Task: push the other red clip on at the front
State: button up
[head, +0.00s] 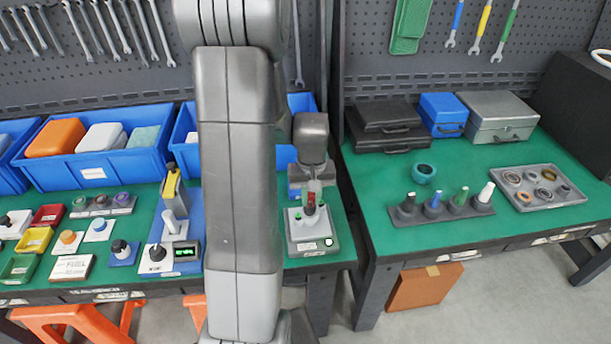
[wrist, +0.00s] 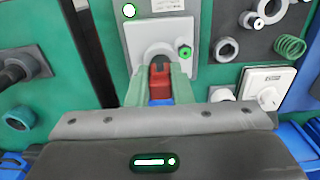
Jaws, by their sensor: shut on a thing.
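My gripper (wrist: 160,85) is shut on a red clip (wrist: 160,77), which sits between the two pale green-grey fingers in the wrist view. The clip is over the pale grey test unit (wrist: 202,68), beside a round grey fitting (wrist: 157,50) that the fingers partly hide. In the head view the gripper (head: 314,187) points down above the same unit (head: 307,247), with the red clip (head: 310,203) small below it. I cannot tell whether the clip touches the fitting. No second red clip can be made out clearly. The unit's round button (head: 328,243) glows green-white.
A blue stand with a green display (head: 186,253) is left of the unit, partly behind my arm. A rack of coloured plugs (head: 440,210) and a tray of rings (head: 538,187) are on the right table. A gap separates the two tables.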

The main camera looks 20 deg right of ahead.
jog(key=shift+s+a+f+b, duration=0.1)
jog(key=shift+s+f+b, duration=0.45)
jog(key=shift+f, duration=0.45)
jog(key=shift+s+a+f+b, duration=0.1)
jog(key=shift+s+f+b, duration=0.2)
jog(key=shift+f+b, duration=0.5)
jog(key=shift+s+a+f+b, duration=0.1)
jog(key=shift+s+f+b, duration=0.35)
jog(key=shift+f, duration=0.7)
jog(key=shift+f+b, duration=1.45)
jog(key=shift+f, duration=0.2)
jog(key=o, duration=1)
jog(key=shift+r, duration=0.1)
notch_tip(320, 180, up, 7)
jog(key=p, duration=0.5)
